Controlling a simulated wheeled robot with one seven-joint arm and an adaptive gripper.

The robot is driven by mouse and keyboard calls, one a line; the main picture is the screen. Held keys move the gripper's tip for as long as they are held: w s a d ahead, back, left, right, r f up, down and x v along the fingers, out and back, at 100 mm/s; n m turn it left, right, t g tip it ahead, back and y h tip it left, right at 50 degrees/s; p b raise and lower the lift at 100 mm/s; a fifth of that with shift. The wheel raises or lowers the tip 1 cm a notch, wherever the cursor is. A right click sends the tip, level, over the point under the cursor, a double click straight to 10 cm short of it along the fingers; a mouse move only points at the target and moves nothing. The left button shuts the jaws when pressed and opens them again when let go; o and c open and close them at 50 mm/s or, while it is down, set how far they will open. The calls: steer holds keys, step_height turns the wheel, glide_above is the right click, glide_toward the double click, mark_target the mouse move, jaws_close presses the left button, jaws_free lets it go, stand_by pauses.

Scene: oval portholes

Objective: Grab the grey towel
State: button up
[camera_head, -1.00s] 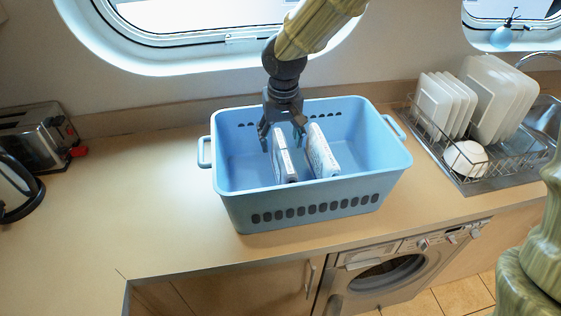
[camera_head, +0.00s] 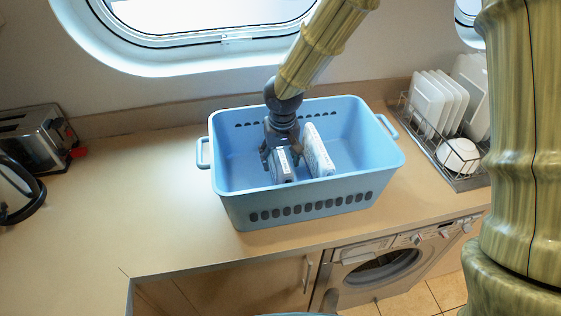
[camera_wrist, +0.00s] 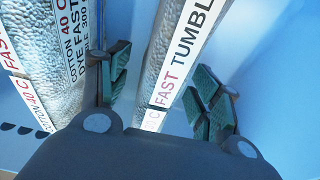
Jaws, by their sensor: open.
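Two folded towels stand on edge in the blue basket (camera_head: 325,205), both greyish with white printed labels. One towel (camera_head: 281,168) is at left, the other (camera_head: 319,152) is to its right. I cannot tell their colours apart surely. My gripper (camera_head: 281,155) is down inside the basket over the left towel, with its fingers on either side. In the wrist view my gripper (camera_wrist: 160,95) is open, and a grey textured towel (camera_wrist: 164,45) with a "FAST TUMBLE" label lies between the fingers. The other towel (camera_wrist: 50,30) is outside the left finger. Contact is not clear.
The basket walls surround my gripper, and the right part inside is empty. A dish rack (camera_head: 445,150) with white plates stands at right, a toaster (camera_head: 38,135) at left. The counter (camera_head: 130,190) left of the basket is clear. A washing machine (camera_head: 385,265) is below.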

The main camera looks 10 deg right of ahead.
steer(key=shift+w+f, duration=0.15)
steer(key=shift+f, duration=1)
steer(key=shift+c, duration=0.5)
steer(key=c, duration=1.2)
steer(key=shift+r, duration=0.15)
